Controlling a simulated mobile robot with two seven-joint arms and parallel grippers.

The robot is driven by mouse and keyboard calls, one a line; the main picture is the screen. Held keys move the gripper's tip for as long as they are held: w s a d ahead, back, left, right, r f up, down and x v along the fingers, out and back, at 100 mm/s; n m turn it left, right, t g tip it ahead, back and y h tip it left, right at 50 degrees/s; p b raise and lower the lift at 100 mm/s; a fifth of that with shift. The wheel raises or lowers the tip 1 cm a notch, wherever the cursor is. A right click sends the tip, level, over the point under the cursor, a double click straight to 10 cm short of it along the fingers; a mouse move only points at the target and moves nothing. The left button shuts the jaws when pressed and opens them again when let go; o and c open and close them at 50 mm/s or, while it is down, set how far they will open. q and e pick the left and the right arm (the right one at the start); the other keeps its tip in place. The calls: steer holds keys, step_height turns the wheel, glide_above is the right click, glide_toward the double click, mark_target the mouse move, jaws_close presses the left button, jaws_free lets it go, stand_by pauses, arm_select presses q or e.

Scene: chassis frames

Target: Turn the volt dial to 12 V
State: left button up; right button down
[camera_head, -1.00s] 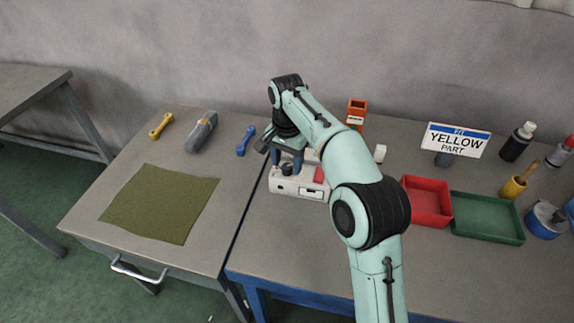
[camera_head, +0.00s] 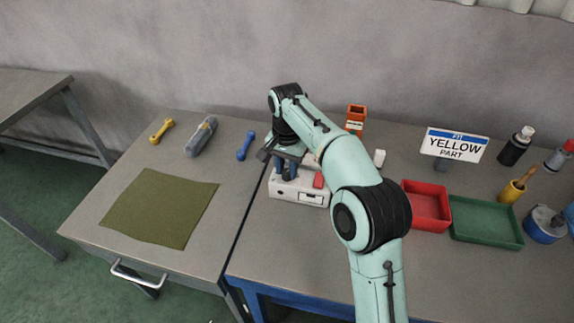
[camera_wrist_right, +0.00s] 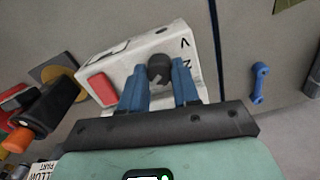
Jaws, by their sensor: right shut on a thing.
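The white instrument box (camera_head: 312,193) stands near the left edge of the right table, with a red part on its top and a small panel on its front. It also shows in the right wrist view (camera_wrist_right: 118,67). The dark round volt dial (camera_wrist_right: 158,68) is on the box's top, beside printed marks. My right gripper (camera_head: 287,170) reaches down over the box; its blue fingers (camera_wrist_right: 160,82) are shut on the dial from both sides. The dial's pointer setting cannot be read. My left gripper is not in view.
A red tray (camera_head: 427,226) and a green tray (camera_head: 487,242) lie right of my arm. A yellow part sign (camera_head: 454,145) and an orange holder (camera_head: 356,115) stand behind. A blue wrench (camera_head: 246,146) lies left of the box, near an olive mat (camera_head: 160,208).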

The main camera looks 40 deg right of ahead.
steer(key=shift+r+n+p, duration=0.15)
steer(key=shift+n+p, duration=0.15)
steer(key=shift+n, duration=0.1)
steer(key=n+p, duration=0.3)
steer(key=n, duration=0.1)
steer(key=n+p, duration=0.2)
steer(key=n, duration=0.1)
steer(key=shift+n, duration=0.3)
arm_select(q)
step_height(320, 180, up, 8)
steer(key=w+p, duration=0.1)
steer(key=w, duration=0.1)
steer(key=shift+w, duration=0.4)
arm_select(e)
steer(key=shift+n, duration=1.2)
steer(key=c, duration=0.8)
jaws_free()
arm_select(q)
steer(key=shift+p, duration=0.3)
